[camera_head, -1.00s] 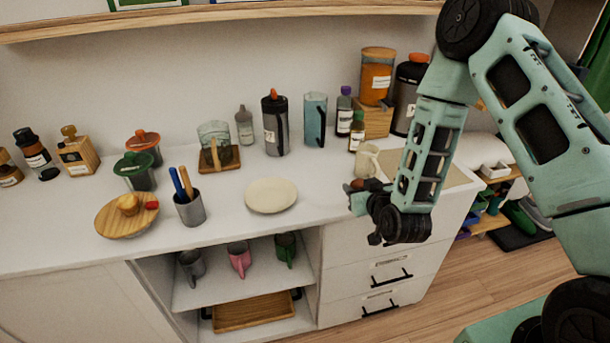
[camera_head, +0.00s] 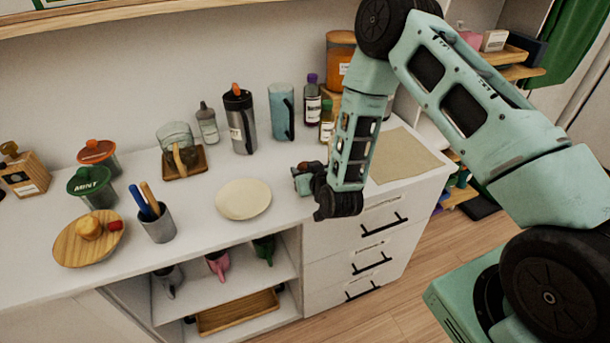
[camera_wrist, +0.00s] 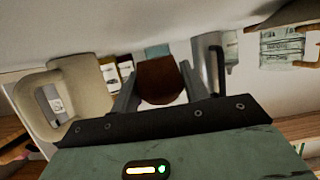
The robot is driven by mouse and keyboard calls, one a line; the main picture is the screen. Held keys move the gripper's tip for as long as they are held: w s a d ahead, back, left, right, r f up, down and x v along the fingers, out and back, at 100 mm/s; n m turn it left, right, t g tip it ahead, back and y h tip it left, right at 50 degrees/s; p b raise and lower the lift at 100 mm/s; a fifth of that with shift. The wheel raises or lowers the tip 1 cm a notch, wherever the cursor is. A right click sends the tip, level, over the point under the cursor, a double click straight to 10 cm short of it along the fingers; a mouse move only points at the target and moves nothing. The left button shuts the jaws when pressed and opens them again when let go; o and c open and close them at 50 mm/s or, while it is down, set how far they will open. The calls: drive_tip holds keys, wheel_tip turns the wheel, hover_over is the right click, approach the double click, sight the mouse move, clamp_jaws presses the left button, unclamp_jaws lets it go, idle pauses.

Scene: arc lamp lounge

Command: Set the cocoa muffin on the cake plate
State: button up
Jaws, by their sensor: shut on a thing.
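My gripper (camera_head: 303,175) is shut on a brown cocoa muffin (camera_wrist: 161,80), which sits between the two grey fingers in the wrist view. In the head view the muffin is a small dark brown patch, mostly hidden by the gripper. The gripper is above the right part of the white counter. A round, empty cream plate (camera_head: 243,199), which looks like the cake plate, lies on the counter to the left of the gripper, apart from it.
A round wooden board (camera_head: 70,248) holds a yellowish bun and a small red item. A grey cup (camera_head: 158,226) with utensils stands beside it. Jars and bottles line the wall. A cream mug (camera_wrist: 75,95) is close left in the wrist view. Counter between plate and gripper is clear.

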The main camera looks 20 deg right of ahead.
drive_tip(key=shift+f, duration=1.2)
drive_tip(key=shift+f, duration=0.25)
drive_tip(key=o, duration=0.9)
drive_tip(key=shift+r, duration=0.1)
drive_tip(key=shift+o, duration=0.4)
drive_tip(key=shift+r, duration=0.15)
